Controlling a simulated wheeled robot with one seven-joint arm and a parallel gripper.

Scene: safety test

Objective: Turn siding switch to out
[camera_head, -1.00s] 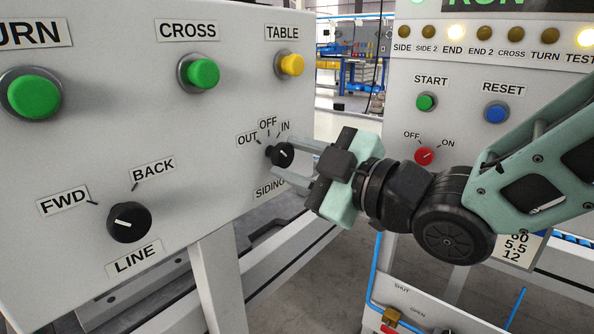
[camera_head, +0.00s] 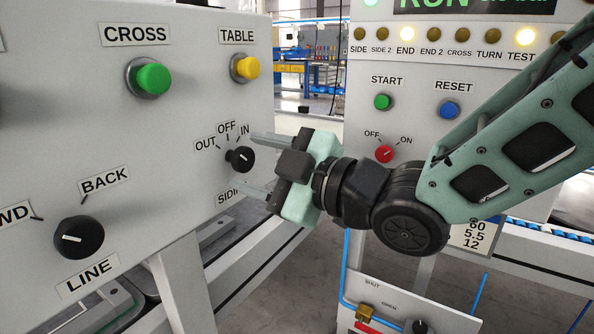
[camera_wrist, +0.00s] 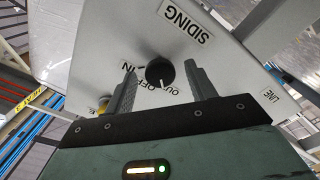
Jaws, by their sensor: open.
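The siding switch (camera_head: 240,159) is a black round knob on the grey panel, with OUT, OFF and IN labels above it. Its white mark appears to lean toward OUT. In the wrist view the knob (camera_wrist: 160,72) sits between my fingers, with the labels upside down. My gripper (camera_head: 258,163) is open, one finger above the knob and one below in the head view. Gaps show between the knob and both fingers in the wrist view (camera_wrist: 160,92). The SIDING label is partly hidden by the lower finger in the head view.
The yellow TABLE button (camera_head: 246,67) and green CROSS button (camera_head: 152,79) are above the switch. The LINE knob (camera_head: 79,237) is lower left. A second panel at right holds START (camera_head: 382,102), RESET (camera_head: 449,110) and a red OFF/ON switch (camera_head: 385,154).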

